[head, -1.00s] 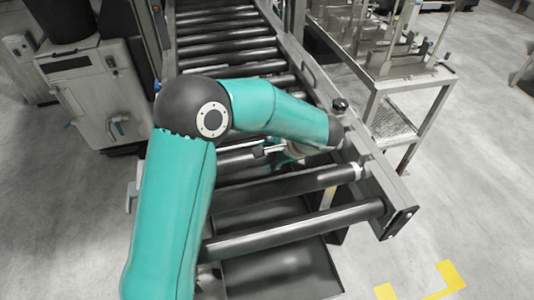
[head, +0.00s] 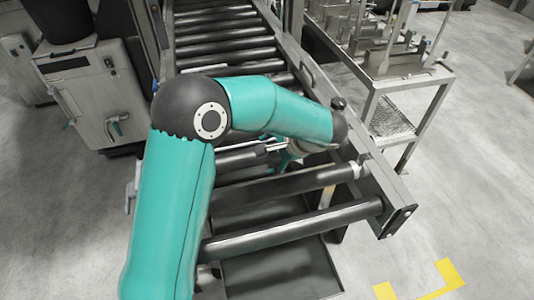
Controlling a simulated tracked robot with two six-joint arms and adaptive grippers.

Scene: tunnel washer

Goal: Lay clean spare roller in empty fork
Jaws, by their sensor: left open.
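The conveyor's dark rollers (head: 228,47) lie across its frame. Near the front, one dark roller (head: 290,184) has a pale collar at its right end, by the side rail (head: 375,175). Another roller (head: 300,230) spans the front end. I cannot tell which roller is the clean spare, and my arm covers the left ends. My left gripper (head: 277,153) is open, low over the conveyor just behind the collared roller. Its fingers are small and partly hidden by my arm, beside another roller (head: 240,159). No empty fork is clearly visible. My right gripper is out of view.
A metal rack table (head: 420,75) with upright brackets stands right of the conveyor. A grey cabinet (head: 95,90) stands at the left. A dark tray (head: 285,275) lies under the front rollers. The floor at right is clear, with yellow marks (head: 447,275).

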